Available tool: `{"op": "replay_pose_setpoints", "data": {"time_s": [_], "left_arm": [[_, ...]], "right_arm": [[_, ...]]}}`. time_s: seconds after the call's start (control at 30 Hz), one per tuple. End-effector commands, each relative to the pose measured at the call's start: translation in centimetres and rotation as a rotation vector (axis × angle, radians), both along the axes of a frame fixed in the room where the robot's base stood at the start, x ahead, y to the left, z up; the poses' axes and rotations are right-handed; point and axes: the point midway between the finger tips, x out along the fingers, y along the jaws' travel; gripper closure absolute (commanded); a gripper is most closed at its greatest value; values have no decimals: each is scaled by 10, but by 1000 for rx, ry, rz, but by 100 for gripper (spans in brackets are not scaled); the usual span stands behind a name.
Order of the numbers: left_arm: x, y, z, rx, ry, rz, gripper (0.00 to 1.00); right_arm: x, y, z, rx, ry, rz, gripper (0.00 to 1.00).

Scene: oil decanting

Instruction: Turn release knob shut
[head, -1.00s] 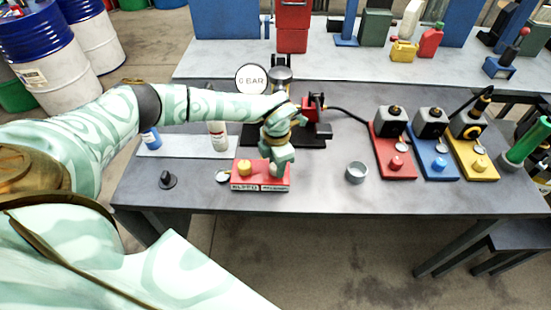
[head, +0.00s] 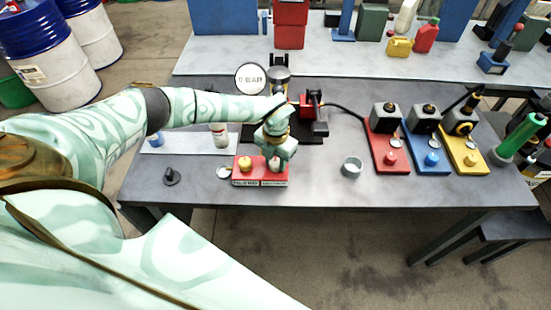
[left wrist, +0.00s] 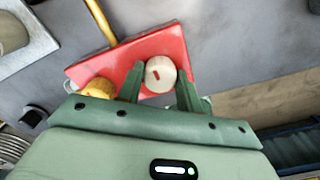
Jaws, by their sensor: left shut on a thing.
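The red knob block (head: 240,178) sits at the front of the bench with small labels on its front face. It carries a yellow knob (head: 245,163) on the left and a pale round knob on the right. In the left wrist view the pale knob (left wrist: 160,73) has a red mark on top, and the yellow knob (left wrist: 98,89) is beside it. My left gripper (head: 275,158) points down over the block, and its two green fingers (left wrist: 160,85) are shut on the pale knob from both sides. My right gripper is not in view.
A round gauge (head: 251,79) stands behind my left wrist; its reading is blurred. A small metal cup (head: 351,166) stands right of the block. Red (head: 386,157), blue (head: 428,163) and yellow (head: 470,163) stations are farther right. A black knob-like piece (head: 171,177) lies left.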

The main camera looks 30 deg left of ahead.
Motion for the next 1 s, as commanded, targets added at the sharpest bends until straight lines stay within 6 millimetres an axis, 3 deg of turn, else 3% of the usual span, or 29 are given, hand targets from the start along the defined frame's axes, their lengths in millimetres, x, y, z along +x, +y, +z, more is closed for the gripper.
{"op": "replay_pose_setpoints", "data": {"time_s": [0.3,0.33,0.4,0.77,0.87,1.0], "left_arm": [[2,1,2,0,-6,4,87],[2,1,2,0,-6,4,62],[2,1,2,0,-6,4,43],[1,1,6,0,-3,2,43],[2,0,21,0,-6,1,43],[2,1,55,0,-8,0,43]], "right_arm": [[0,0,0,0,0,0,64],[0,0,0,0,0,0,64],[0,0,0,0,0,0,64],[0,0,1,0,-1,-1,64],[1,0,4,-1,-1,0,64],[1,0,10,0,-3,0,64]]}}
